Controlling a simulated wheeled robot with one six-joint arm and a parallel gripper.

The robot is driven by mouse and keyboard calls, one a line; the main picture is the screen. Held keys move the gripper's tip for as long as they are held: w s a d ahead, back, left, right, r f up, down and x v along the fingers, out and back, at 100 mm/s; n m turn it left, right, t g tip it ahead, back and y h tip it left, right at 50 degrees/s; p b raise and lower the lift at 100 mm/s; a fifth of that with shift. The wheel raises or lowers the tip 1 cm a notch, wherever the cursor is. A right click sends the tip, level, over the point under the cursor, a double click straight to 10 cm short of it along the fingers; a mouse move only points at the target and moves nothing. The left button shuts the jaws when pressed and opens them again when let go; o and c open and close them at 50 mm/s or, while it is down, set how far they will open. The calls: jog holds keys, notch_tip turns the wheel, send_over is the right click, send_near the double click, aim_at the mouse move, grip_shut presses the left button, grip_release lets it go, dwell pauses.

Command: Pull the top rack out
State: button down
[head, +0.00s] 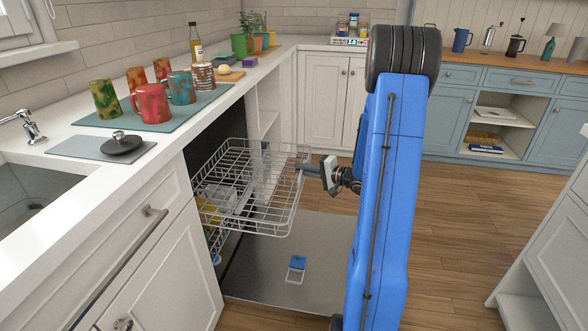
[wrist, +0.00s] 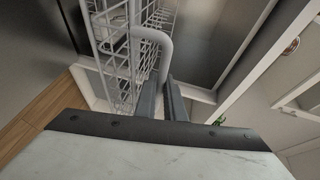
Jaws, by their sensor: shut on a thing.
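The top rack (head: 290,195) is a white wire basket that sticks out of the open dishwasher, above its lowered door (head: 325,265). My gripper (head: 305,167) is at the rack's front, to the right in the head view. In the wrist view my gripper's fingers (wrist: 163,102) are shut on the grey rack handle (wrist: 154,36), a bent bar at the rack's front. The rack's wires also show in the wrist view (wrist: 112,45).
A lower rack (head: 214,236) holding yellow items sits beneath, inside the dishwasher. A small blue and white object (head: 296,269) lies on the door. Several mugs stand on a teal mat (head: 205,103) on the counter. Wooden floor (head: 460,220) is clear to the right.

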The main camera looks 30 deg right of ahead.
jog(key=shift+s+d, duration=0.15)
jog(key=c, duration=1.8)
grip_release()
jog(key=shift+c, duration=0.2)
jog(key=v, duration=1.7)
jog(key=shift+s, duration=0.2)
jog(key=shift+w, duration=0.1)
